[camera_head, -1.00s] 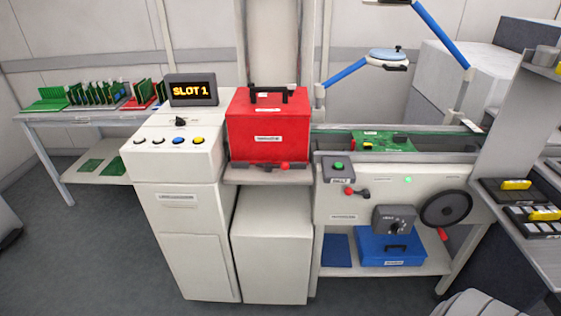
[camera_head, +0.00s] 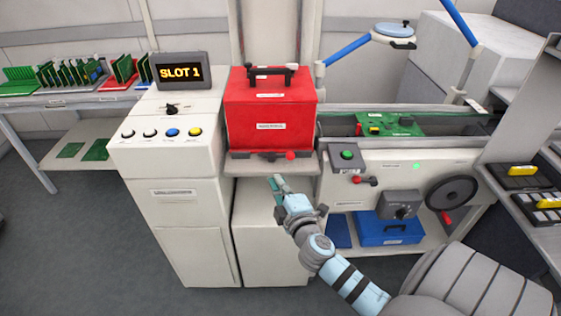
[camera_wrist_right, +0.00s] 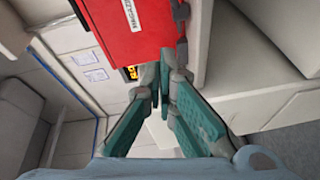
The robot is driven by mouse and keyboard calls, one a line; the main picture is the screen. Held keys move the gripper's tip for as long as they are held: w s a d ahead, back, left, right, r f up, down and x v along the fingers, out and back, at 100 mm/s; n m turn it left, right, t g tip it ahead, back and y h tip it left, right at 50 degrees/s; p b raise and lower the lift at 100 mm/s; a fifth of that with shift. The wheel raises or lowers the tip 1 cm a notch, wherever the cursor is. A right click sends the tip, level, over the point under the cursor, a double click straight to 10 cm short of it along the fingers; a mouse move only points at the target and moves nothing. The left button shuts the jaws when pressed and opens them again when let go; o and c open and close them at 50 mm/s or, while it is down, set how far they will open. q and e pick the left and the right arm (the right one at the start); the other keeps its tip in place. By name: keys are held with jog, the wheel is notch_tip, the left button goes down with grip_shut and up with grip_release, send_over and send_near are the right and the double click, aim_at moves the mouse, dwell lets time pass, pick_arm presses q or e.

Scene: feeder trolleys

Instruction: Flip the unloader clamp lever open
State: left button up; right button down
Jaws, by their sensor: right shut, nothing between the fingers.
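The red magazine box (camera_head: 268,112) stands on the unloader shelf (camera_head: 240,168) in the head view. At its front base is a dark clamp lever ending in a red knob (camera_head: 290,155), lying roughly level and pointing right. My right gripper (camera_head: 277,183) is shut and empty, just below the shelf front and left of the knob, apart from it. In the right wrist view the closed green fingertips (camera_wrist_right: 164,68) lie near the red box (camera_wrist_right: 125,25). The lever is not clearly made out there. My left gripper is out of view.
Left of the box stands a cabinet with buttons (camera_head: 165,140) and a "SLOT 1" display (camera_head: 181,71). On the right, the conveyor has a green-button box (camera_head: 346,158), another red-knobbed lever (camera_head: 368,181) and a handwheel (camera_head: 452,192).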

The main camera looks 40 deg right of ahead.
aim_at(276, 156)
pick_arm(q)
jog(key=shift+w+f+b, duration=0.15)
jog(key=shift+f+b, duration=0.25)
jog(key=shift+b, duration=0.1)
pick_arm(e)
jog(key=w+d, duration=0.4)
jog(key=w+d+f, duration=0.1)
jog(key=w+d, duration=0.1)
jog(key=shift+w+d, duration=0.25)
jog(key=shift+w, duration=0.05)
